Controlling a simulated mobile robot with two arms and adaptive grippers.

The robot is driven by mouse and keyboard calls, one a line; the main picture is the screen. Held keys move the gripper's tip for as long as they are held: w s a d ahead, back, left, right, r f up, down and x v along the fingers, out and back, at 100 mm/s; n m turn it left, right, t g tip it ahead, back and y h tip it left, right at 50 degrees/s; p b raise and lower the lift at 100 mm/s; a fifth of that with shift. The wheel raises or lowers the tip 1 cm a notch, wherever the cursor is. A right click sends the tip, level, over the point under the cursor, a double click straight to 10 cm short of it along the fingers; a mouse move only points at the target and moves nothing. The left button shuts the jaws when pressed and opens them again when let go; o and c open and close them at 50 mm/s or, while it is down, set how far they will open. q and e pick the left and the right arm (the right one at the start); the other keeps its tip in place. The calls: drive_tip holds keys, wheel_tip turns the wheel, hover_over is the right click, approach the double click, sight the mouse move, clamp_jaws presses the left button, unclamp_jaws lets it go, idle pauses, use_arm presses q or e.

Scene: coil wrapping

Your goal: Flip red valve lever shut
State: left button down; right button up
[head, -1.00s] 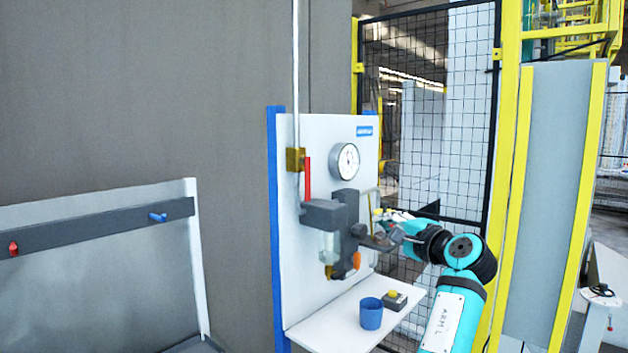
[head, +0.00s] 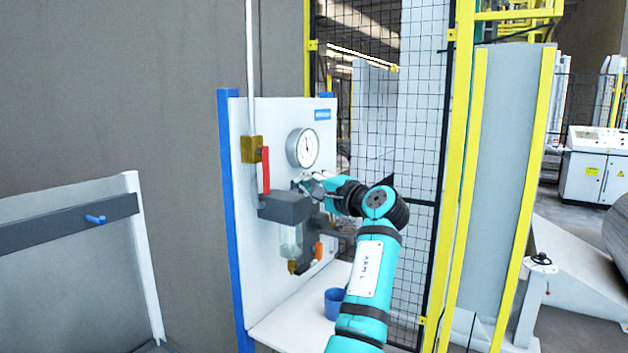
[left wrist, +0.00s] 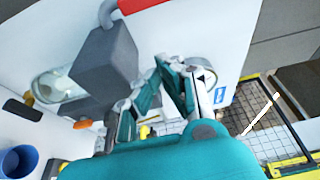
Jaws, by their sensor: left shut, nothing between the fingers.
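The red valve lever (head: 265,170) stands upright along the pipe, beside a brass valve body (head: 252,149) on the white panel (head: 240,260). In the left wrist view a red bar, the lever (left wrist: 140,4), is cut by the top edge. My left gripper (head: 302,186) is shut and empty. It is to the right of the lever, apart from it, just above the grey filter unit (head: 285,207) and below the gauge. Its closed fingers also show in the left wrist view (left wrist: 168,68). My right gripper is in neither view.
A round gauge (head: 302,147) sits just above my left gripper. A clear bowl (head: 291,243) and an orange part (head: 319,251) are below. A blue cup (head: 333,303) stands on the white shelf (head: 285,330). A mesh fence (head: 425,150) is to the right.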

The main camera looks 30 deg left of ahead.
sight(264, 170)
use_arm(q)
drive_tip(key=x, duration=0.1)
drive_tip(key=p+x, duration=0.1)
drive_tip(key=x, duration=0.1)
drive_tip(key=p+x, duration=0.1)
drive_tip(key=x, duration=0.1)
drive_tip(key=shift+s+r, duration=0.1)
drive_tip(key=shift+r, duration=0.15)
drive_tip(key=shift+s+a+f, duration=0.1)
drive_tip(key=shift+a+f, duration=0.05)
drive_tip(key=shift+s+p, duration=0.95)
drive_tip(key=shift+s, duration=0.85)
drive_tip(key=shift+a, duration=0.1)
drive_tip(key=shift+f, duration=0.1)
drive_tip(key=shift+w, duration=0.1)
